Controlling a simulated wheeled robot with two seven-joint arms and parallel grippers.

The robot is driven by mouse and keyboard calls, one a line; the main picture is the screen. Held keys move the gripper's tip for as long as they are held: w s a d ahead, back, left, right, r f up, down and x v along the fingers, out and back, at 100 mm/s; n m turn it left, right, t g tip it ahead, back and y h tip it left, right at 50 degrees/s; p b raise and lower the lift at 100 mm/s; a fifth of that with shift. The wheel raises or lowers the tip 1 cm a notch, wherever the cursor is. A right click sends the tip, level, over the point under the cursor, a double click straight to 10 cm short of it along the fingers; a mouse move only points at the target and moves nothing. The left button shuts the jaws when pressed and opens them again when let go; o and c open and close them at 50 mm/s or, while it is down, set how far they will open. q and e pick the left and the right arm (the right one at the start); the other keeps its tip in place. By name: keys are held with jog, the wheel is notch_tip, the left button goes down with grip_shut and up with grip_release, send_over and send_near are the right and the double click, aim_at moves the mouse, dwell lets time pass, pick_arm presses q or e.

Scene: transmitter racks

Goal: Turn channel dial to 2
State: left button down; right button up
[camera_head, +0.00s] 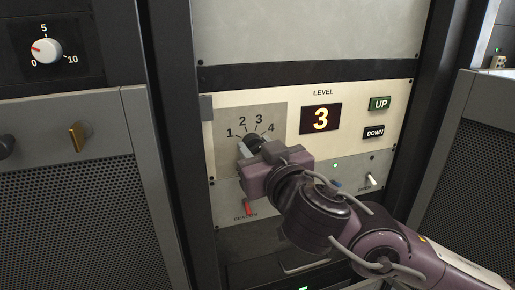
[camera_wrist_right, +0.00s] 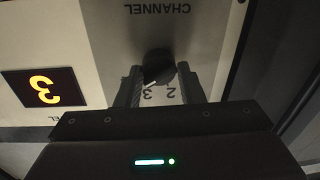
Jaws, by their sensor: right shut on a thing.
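The black channel dial (camera_head: 254,141) is on a grey square of the cream panel, below the numbers 1 to 4. My right gripper (camera_head: 248,148) is at the dial and hides part of it. In the right wrist view, upside down, the dial (camera_wrist_right: 159,68) sits between the two fingers of my right gripper (camera_wrist_right: 160,84), which are shut on it. The dial's white mark lies close to the 3, with the 2 beside it. My left gripper is not in view.
A LEVEL display (camera_head: 320,118) reads 3, with UP (camera_head: 379,104) and DOWN (camera_head: 374,132) buttons at its right. A red switch (camera_head: 249,208) is below the dial. Another white dial (camera_head: 46,50) is on the left rack.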

jog(key=n, duration=0.3)
jog(key=shift+b, duration=0.3)
jog(key=n, duration=0.4)
jog(key=shift+r, duration=0.1)
jog(key=n+b, duration=0.1)
jog(key=n, duration=0.3)
jog(key=shift+a+n+h, duration=0.1)
jog(key=shift+n+h, duration=0.2)
jog(key=shift+h, duration=0.1)
jog(key=shift+n+b, duration=0.3)
jog(key=shift+n, duration=1.4)
jog(key=o, duration=0.9)
jog(key=shift+o, duration=0.2)
jog(key=shift+s, duration=0.1)
